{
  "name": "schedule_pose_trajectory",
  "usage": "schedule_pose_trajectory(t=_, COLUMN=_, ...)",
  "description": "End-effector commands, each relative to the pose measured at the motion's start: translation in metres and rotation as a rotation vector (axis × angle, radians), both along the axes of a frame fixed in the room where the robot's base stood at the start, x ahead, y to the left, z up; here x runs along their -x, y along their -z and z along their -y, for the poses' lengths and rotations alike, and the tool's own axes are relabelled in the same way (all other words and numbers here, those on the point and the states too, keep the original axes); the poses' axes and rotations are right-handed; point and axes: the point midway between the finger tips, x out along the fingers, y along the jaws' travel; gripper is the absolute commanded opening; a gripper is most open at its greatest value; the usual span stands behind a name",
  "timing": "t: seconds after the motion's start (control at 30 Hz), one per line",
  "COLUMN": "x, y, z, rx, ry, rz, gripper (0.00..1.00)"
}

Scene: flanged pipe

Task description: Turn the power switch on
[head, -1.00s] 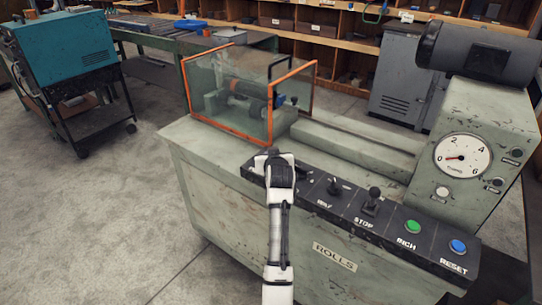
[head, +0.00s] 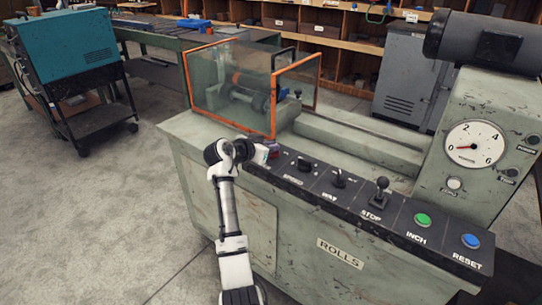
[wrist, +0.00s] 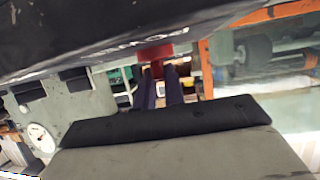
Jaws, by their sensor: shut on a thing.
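The black control panel (head: 395,222) runs along the front edge of the green machine. A small red switch (head: 274,150) stands at its left end, partly hidden by my gripper; I take it to be the power switch. My gripper (head: 266,153) is at that end, reaching in from the left. In the wrist view the red switch (wrist: 155,52) is at the tips of the two dark fingers (wrist: 160,88), below the black panel edge. The fingers are close together and shut on it. The exact position of the switch is hidden.
Right of the switch are the speed knob (head: 304,165), another knob (head: 338,179), the stop lever (head: 381,190), a green button (head: 423,219) and a blue button (head: 471,241). An orange-framed clear guard (head: 232,88) stands behind. The round gauge (head: 474,143) reads near 0.

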Motion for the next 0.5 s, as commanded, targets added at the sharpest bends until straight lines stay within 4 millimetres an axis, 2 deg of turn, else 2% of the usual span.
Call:
schedule_pose_trajectory(t=0.03, x=-0.002, y=0.0049, z=-0.0025, rx=0.0, ry=0.043, rz=0.001, gripper=0.0)
schedule_pose_trajectory(t=0.5, x=-0.0061, y=0.0017, z=-0.0038, rx=0.001, ry=0.442, rz=0.0, gripper=0.0)
